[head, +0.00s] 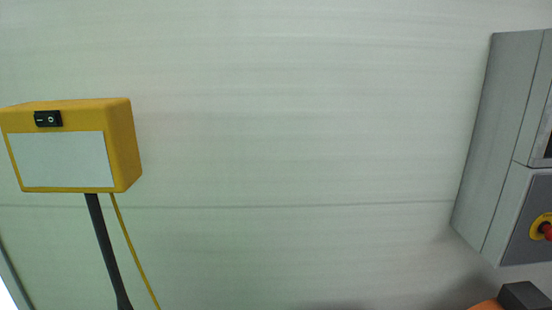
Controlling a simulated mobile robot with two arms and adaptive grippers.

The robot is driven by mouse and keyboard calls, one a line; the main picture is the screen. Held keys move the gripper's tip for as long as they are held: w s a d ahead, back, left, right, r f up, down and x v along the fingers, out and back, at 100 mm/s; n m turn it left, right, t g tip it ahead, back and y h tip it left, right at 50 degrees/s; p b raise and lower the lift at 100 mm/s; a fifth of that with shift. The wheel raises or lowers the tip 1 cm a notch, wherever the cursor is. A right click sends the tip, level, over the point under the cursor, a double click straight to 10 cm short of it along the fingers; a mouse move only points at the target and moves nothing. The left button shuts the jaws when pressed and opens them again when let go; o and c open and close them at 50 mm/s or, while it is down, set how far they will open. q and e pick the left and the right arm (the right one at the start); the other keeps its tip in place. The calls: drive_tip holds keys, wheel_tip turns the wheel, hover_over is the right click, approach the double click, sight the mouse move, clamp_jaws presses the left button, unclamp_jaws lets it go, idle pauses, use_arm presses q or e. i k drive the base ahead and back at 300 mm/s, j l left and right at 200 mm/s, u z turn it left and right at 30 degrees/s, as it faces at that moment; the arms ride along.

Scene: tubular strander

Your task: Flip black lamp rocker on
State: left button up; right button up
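The black lamp rocker (47,119) sits at the top of the front face of a yellow lamp head (124,150), at the left of the head view. It bears a white line mark on its left half and a white circle on its right half. Which half is pressed in is too small to tell. Below it is a pale, flat panel (62,162) that does not look brightly lit. The lamp head stands on a dark pole (103,250). Neither of my grippers shows in the head view.
A yellow cable (133,248) hangs beside the pole. A grey cabinet (495,150) with a red emergency button (545,230) on a yellow ring stands at the right. An orange and dark part shows at the bottom right corner. The pale wall between is clear.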

sight(51, 119)
drive_tip(key=u, duration=1)
